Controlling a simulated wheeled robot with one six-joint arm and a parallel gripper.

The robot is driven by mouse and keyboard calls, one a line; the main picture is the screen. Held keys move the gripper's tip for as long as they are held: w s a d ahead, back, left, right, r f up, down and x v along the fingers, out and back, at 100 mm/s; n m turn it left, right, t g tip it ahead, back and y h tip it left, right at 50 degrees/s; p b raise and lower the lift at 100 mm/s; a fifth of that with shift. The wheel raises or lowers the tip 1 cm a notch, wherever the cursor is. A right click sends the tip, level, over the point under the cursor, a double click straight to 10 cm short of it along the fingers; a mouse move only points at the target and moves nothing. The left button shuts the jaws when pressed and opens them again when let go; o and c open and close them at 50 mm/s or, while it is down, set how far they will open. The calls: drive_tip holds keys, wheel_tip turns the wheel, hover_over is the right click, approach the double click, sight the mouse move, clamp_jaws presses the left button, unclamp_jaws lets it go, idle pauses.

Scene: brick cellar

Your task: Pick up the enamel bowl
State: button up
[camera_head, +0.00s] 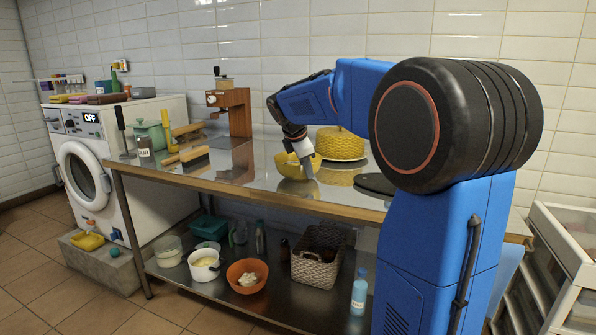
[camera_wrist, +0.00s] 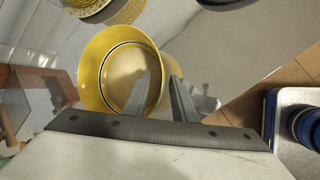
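The yellow enamel bowl (camera_head: 287,165) stands on the steel worktop (camera_head: 215,172), partly behind my gripper (camera_head: 309,170). In the wrist view the bowl (camera_wrist: 92,68) shows its pale inside and a dark ring. My gripper (camera_wrist: 160,76) is open and points down at the bowl's right side. One finger overlaps the bowl's inside and the other lies outside it, with the rim showing in the gap. I cannot tell whether either finger touches the bowl.
A yellow woven dome (camera_head: 340,142) stands close behind the bowl. A black round thing (camera_head: 374,184) lies to the right. A wooden coffee grinder (camera_head: 233,112) and a green pot (camera_head: 149,133) stand to the left. The lower shelf holds a basket (camera_head: 318,256).

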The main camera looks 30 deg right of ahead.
clamp_jaws()
drive_tip(key=shift+r, duration=0.25)
